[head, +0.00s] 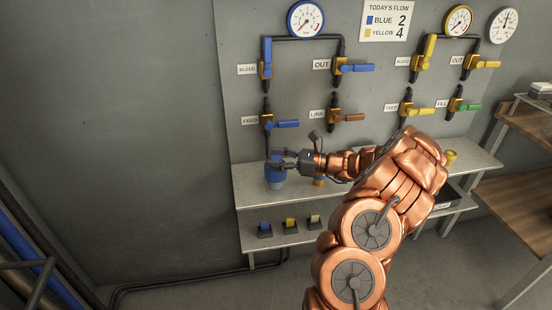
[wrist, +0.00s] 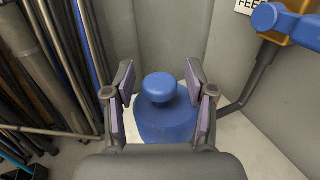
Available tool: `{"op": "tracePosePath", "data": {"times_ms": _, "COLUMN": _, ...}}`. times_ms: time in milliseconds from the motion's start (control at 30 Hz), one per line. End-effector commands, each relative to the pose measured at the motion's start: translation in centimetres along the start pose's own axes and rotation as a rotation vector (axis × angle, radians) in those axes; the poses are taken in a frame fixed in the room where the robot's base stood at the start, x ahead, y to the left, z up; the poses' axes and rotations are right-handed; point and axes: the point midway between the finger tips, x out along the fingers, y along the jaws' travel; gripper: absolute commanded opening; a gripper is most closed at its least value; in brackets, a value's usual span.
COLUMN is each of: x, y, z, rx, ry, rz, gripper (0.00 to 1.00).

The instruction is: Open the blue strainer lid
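The blue strainer lid (wrist: 166,118) shows in the wrist view as a wide blue body with a round knob (wrist: 160,86) on top. In the head view the blue strainer (head: 275,174) stands at the left end of the upper shelf, partly hidden by my gripper (head: 278,158). In the wrist view my gripper (wrist: 161,78) is open, with one finger on each side of the knob. A gap shows between each finger and the knob. The lid looks closed on the strainer.
Hoses and poles (wrist: 50,60) stand at the left in the wrist view.

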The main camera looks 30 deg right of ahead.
Motion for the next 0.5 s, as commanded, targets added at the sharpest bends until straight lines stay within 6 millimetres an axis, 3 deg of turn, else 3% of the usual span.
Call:
{"op": "tracePosePath", "data": {"times_ms": 67, "x": 0.00, "y": 0.01, "z": 0.00, "rx": 0.000, "ry": 0.000, "rz": 0.000, "gripper": 0.44}}
{"op": "tracePosePath", "data": {"times_ms": 500, "x": -0.01, "y": 0.01, "z": 0.00, "rx": 0.000, "ry": 0.000, "rz": 0.000, "gripper": 0.00}}
